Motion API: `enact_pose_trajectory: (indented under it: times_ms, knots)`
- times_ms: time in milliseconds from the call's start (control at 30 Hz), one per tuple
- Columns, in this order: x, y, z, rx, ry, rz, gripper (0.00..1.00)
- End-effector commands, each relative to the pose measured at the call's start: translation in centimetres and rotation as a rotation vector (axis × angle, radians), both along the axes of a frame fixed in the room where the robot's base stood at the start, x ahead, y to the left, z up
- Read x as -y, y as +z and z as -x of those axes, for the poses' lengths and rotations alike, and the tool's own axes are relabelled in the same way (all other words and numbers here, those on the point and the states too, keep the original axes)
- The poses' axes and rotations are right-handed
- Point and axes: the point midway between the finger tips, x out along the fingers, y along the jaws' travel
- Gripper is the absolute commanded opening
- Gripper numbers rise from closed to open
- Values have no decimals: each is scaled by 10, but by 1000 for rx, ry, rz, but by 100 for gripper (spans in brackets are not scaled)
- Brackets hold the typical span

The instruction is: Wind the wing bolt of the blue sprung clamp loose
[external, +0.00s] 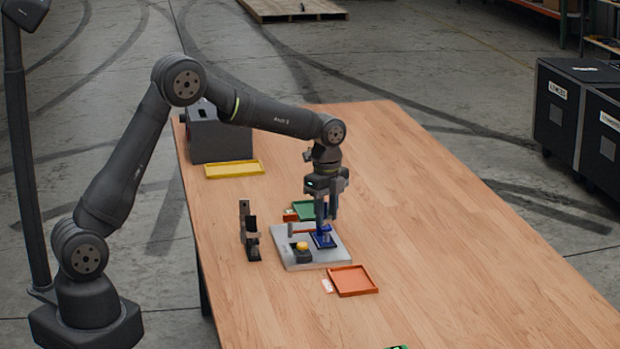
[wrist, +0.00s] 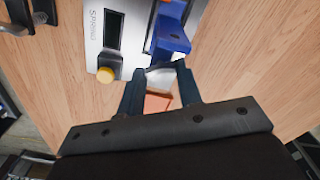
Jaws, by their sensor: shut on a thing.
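The blue sprung clamp (external: 323,241) stands on the right part of a grey plate (external: 284,255). In the wrist view its blue body (wrist: 171,32) shows just beyond my fingertips. My gripper (external: 325,222) points down over the clamp, its fingers closed in at the clamp's top. In the wrist view my gripper (wrist: 160,72) has its two fingers close together beside the blue body. It is shut on the wing bolt, which is mostly hidden between the fingers; its turn cannot be read.
A yellow knob (external: 302,246) sits on the plate left of the clamp. A black bracket (external: 251,240) stands left of the plate. An orange tray (external: 352,281) lies in front, a green tray (external: 305,208) behind, a yellow tray (external: 234,169) farther back. The table's right side is clear.

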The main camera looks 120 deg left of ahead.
Motion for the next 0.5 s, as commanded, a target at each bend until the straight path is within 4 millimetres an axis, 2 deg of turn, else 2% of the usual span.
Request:
enact_pose_trajectory:
  times_ms: [500]
  knots:
    - [0,0,0,0,140,-1,9]
